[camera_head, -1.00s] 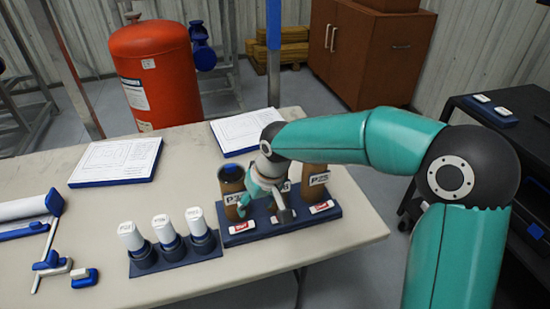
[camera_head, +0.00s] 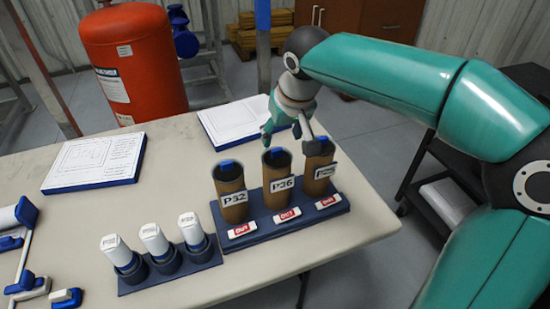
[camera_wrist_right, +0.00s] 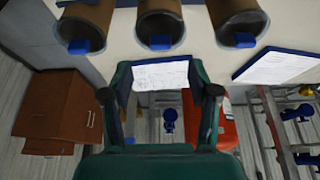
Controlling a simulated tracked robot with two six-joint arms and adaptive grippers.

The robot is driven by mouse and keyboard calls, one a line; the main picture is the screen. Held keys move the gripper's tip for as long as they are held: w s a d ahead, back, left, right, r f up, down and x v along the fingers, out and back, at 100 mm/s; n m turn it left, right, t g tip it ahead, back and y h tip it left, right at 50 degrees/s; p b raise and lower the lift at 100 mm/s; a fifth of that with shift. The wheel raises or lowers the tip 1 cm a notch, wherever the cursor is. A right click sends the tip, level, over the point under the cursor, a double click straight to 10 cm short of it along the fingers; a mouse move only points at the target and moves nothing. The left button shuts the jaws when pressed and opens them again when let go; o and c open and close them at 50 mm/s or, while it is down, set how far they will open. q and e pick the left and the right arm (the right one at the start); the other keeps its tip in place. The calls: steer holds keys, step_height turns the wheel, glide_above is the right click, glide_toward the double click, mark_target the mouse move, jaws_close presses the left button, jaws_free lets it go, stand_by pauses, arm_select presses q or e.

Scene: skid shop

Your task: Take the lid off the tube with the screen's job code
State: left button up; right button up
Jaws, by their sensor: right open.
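Three brown tubes stand in a dark blue rack (camera_head: 240,240). The left tube (camera_head: 231,190) is labelled P32 and the middle tube (camera_head: 277,175) P36. The right tube (camera_head: 318,172) has a label I cannot read surely. Each has a dark top with a blue tab; whether that is a lid is unclear. The wrist view shows the tops, the middle tube (camera_wrist_right: 160,12) centred. My right gripper (camera_head: 287,130) is open and empty, above and behind the middle and right tubes. Its open fingers also show in the wrist view (camera_wrist_right: 160,95). No screen or left gripper is in view.
A smaller rack (camera_head: 180,274) holds three white-topped vials at the tubes' left. Red-and-white tags lie before the tubes. Two drawing boards (camera_head: 95,160) (camera_head: 238,118) lie behind. Blue-white fixtures (camera_head: 25,255) stand at left. A red tank (camera_head: 133,60) stands beyond the table.

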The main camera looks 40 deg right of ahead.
mark_target(277, 150)
steer(key=x, duration=0.7)
steer(key=shift+w+f, duration=0.1)
steer(key=c, duration=1)
